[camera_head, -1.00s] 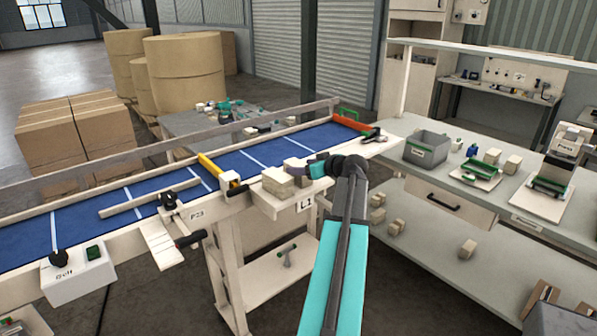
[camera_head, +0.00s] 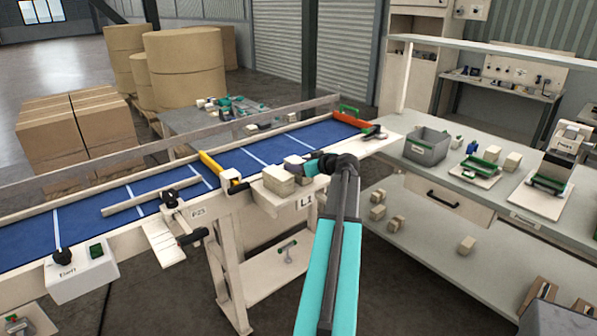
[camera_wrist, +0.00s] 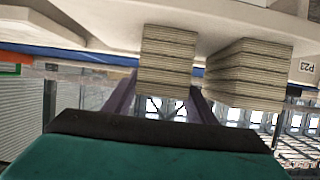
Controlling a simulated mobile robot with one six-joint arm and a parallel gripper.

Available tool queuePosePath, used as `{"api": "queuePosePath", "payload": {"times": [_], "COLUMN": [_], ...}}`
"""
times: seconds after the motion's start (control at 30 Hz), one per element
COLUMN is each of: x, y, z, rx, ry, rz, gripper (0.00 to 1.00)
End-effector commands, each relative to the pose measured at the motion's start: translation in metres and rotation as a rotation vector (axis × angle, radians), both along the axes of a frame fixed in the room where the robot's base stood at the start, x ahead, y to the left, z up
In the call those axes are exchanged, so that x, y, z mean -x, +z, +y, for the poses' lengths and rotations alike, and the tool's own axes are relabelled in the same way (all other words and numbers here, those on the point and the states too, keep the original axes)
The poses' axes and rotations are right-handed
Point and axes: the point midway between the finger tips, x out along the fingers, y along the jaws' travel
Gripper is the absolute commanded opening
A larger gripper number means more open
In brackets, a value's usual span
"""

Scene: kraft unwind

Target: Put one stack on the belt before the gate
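The stacks are pale layered blocks on a white side shelf marked L1 (camera_head: 306,201) at the belt's near edge. The nearer stack (camera_head: 279,180) stands left of my gripper (camera_head: 304,170); another (camera_head: 293,160) sits just behind it, partly hidden. In the wrist view, one stack (camera_wrist: 167,62) stands in line with the gap between my dark fingers (camera_wrist: 160,100), and the larger one (camera_wrist: 248,74) stands beside it, outside the fingers. My fingers are apart; contact with the stack cannot be told. The blue belt (camera_head: 265,150) runs behind, with a yellow gate bar (camera_head: 211,167) across it.
A loose rail (camera_head: 150,197) lies over the belt left of the gate. A black clamp (camera_head: 170,200) and a control box (camera_head: 82,275) line the near edge. A red-orange bar (camera_head: 351,119) crosses the far end. The right bench holds a grey bin (camera_head: 426,146) and other blocks.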

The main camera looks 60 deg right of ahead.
Motion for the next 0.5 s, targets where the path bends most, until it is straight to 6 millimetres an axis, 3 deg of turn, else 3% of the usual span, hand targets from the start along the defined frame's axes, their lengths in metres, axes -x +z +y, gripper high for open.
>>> {"api": "queuePosePath", "payload": {"times": [0.03, 0.2, 0.5], "x": [0.0001, -0.0001, -0.0001], "y": [0.0001, 0.0004, 0.0013], "z": [0.0, 0.0, 0.0], "rx": [0.0, 0.0, 0.0], "ry": [0.0, 0.0, 0.0], "rz": [0.0, -0.001, -0.001], "gripper": [0.42, 0.14, 0.14]}}
